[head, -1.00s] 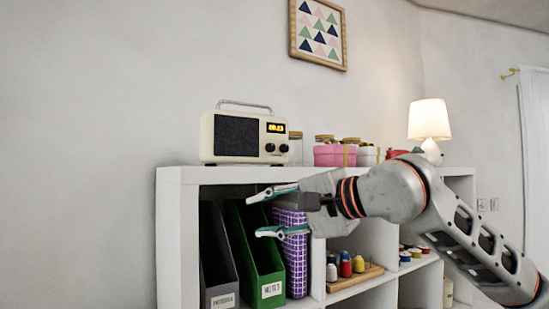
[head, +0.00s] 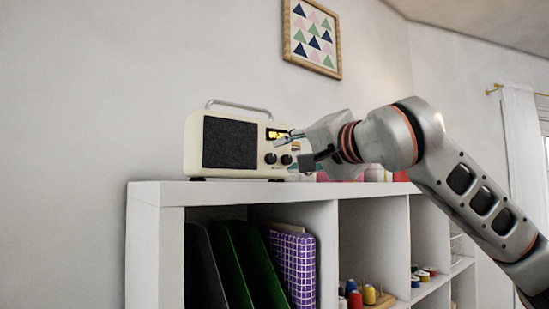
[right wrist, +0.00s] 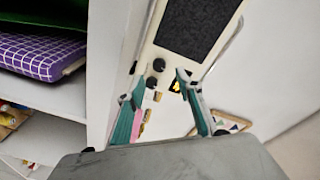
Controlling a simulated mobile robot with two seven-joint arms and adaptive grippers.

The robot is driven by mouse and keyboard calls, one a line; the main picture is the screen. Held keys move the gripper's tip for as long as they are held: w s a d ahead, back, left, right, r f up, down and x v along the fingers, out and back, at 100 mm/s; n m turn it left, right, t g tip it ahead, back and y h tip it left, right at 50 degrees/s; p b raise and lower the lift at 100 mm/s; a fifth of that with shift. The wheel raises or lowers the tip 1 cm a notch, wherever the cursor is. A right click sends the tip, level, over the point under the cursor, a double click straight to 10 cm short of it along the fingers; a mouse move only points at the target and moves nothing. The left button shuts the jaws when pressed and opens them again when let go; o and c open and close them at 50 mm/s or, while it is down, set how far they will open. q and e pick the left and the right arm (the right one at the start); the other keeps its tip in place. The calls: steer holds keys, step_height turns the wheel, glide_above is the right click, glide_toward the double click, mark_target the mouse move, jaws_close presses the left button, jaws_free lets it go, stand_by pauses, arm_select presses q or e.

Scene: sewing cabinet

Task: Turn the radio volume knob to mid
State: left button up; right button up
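The cream radio (head: 193,140) stands on top of the white shelf, with a dark speaker panel, a lit amber display and a carry handle. Two black volume-type knobs sit low on its right front: a left knob (head: 270,158) and a right knob (head: 286,159). My right gripper (head: 292,153) is open and empty at the radio's right front, its fingers close to the knobs. In the right wrist view the radio (right wrist: 195,25) lies beyond the open fingers, with the knobs (right wrist: 158,65) between the fingertips. Contact cannot be told. My left gripper is out of view.
The white shelf (head: 230,191) holds dark and green file holders (head: 235,265), a purple checked box (head: 293,265) and thread spools (head: 369,294). Pink containers stand right of the radio, partly behind my arm. A framed picture (head: 312,38) hangs above.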

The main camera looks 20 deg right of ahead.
mark_target(273, 158)
steer(key=x, duration=0.5)
steer(key=shift+w+a+p, duration=0.15)
steer(key=shift+w+p, duration=0.2)
steer(key=shift+p, duration=0.05)
jaws_close()
